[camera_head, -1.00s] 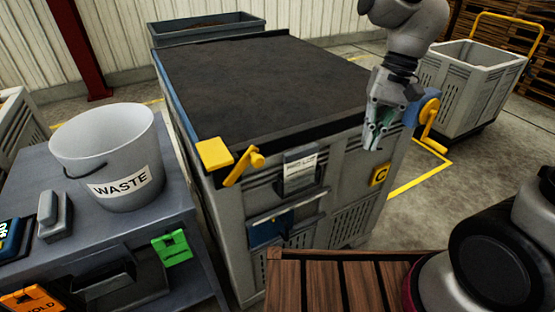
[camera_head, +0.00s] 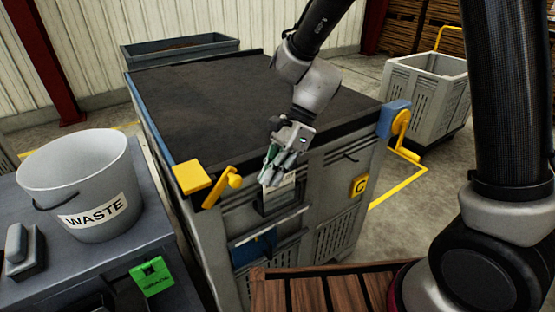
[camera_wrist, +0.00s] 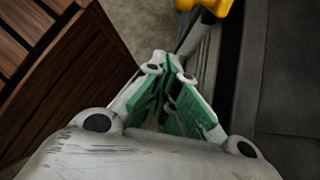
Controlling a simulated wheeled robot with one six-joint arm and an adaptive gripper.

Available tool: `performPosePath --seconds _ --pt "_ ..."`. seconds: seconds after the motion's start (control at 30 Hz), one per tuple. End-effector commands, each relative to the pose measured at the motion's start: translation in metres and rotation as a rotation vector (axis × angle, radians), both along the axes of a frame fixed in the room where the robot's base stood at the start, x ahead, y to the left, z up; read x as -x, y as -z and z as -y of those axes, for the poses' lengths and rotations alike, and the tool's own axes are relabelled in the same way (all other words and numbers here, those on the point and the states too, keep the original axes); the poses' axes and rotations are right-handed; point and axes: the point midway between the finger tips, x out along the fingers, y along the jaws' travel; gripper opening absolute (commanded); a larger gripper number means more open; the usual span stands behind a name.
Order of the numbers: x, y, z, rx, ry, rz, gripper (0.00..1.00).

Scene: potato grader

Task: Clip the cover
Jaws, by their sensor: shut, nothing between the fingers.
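The dark cover (camera_head: 220,105) lies over the top of a large grey bin (camera_head: 335,215). At its front left corner is a yellow block with a yellow lever clip (camera_head: 228,186), tilted up to the right. At its right corner a second yellow lever clip (camera_head: 401,126) hangs from a blue bracket (camera_head: 393,118). My gripper (camera_head: 274,180) is shut and empty, in front of the bin's label holder, between the two clips. In the wrist view its green-padded fingers (camera_wrist: 166,68) meet at the tips, with a yellow part (camera_wrist: 212,6) beyond them at the top edge.
A wooden slatted surface (camera_head: 330,290) is in front. A grey crate (camera_head: 425,95) stands at back right.

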Motion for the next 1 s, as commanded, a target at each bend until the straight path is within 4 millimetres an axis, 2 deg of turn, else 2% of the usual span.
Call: performPosePath --seconds 0.17,0.3,0.4,0.87,1.0 --pt "0.013 0.032 -0.016 0.003 -0.002 -0.002 0.00" --pt "0.016 0.012 -0.030 -0.002 -0.003 0.004 0.00" --pt "0.018 0.004 -0.035 -0.001 -0.003 0.003 0.00" --pt "0.019 -0.002 -0.039 0.000 -0.002 0.001 0.00" --pt "0.022 -0.012 -0.044 -0.002 -0.003 0.004 0.00"
